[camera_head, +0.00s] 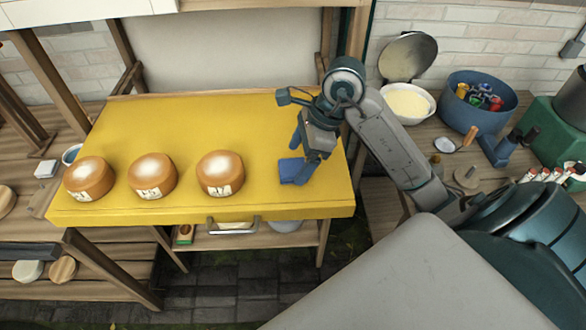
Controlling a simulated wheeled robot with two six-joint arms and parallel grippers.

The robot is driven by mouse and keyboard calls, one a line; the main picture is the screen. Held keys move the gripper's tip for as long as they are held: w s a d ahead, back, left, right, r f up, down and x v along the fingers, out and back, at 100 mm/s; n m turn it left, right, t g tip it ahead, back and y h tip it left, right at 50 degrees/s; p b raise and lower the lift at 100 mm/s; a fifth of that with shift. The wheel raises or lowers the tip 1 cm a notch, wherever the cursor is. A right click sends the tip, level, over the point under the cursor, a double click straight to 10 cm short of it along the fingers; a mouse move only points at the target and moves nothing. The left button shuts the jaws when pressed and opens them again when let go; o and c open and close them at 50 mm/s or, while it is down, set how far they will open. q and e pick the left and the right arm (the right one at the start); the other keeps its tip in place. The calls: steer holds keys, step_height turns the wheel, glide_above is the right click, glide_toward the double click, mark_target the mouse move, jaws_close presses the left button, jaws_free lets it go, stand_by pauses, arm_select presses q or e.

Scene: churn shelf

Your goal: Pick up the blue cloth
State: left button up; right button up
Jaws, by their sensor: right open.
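The blue cloth (289,170) is a small blue piece lying on the right part of the yellow tabletop (180,120). My right gripper (304,166) points down right over the cloth, with its fingers at or just above it. It is open; whether the fingers touch the cloth cannot be told. Part of the cloth is hidden behind the gripper. My left gripper does not show.
Three round orange-brown cheeses, at left (89,178), middle (152,175) and right (220,174), stand left of the cloth. On the right counter are a white bowl (408,103) and a blue pot (465,114) of coloured items. The yellow top's back is clear.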

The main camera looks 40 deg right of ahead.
steer(key=shift+x, duration=1.15)
steer(key=c, duration=1.1)
steer(key=shift+o, duration=0.2)
steer(key=shift+d+r, duration=0.1)
steer(key=shift+r, duration=0.05)
